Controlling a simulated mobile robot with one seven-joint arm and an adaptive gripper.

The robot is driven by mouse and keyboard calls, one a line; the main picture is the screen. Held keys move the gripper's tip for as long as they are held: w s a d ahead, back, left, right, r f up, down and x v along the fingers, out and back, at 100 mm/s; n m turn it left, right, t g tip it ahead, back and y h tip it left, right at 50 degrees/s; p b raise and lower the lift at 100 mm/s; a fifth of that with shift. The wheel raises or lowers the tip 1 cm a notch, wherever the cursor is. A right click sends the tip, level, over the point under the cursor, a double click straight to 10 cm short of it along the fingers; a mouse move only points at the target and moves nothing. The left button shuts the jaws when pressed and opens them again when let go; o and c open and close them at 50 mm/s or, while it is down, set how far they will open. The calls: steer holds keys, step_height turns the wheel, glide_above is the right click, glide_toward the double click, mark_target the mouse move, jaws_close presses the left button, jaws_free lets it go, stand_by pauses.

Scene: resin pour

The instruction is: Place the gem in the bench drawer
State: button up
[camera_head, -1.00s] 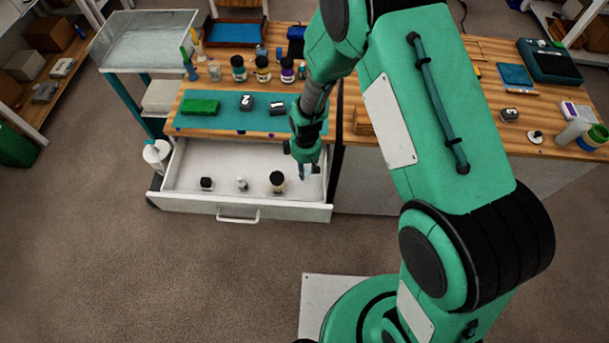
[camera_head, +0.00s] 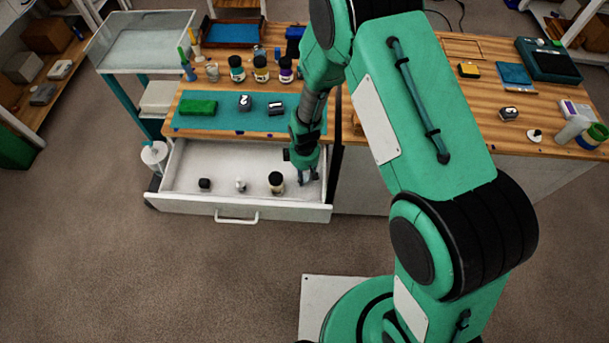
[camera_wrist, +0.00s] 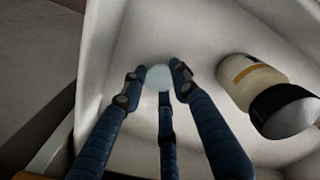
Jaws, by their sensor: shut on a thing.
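The bench drawer (camera_head: 275,209) is pulled open below the left part of the bench, with a white inside. My gripper (camera_head: 308,180) points down into its right end. In the wrist view, my gripper's dark blue fingers (camera_wrist: 160,88) are closed around a small pale, whitish-blue gem (camera_wrist: 159,76). The gem is above or at the drawer floor; I cannot tell whether it touches. In the head view the gem is too small to make out between the fingers.
A dark-capped jar (camera_head: 277,182) stands in the drawer just left of my gripper, also in the wrist view (camera_wrist: 262,90). A small white item (camera_head: 240,185) and a dark item (camera_head: 205,184) are farther left. Clear drawer floor lies behind them.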

mark_target(305, 177)
steer(key=shift+f, duration=0.1)
steer(key=o, duration=0.9)
step_height(305, 177, up, 12)
steer(key=shift+r+p, duration=0.15)
steer(key=shift+p, duration=0.95)
steer(key=shift+r, duration=0.1)
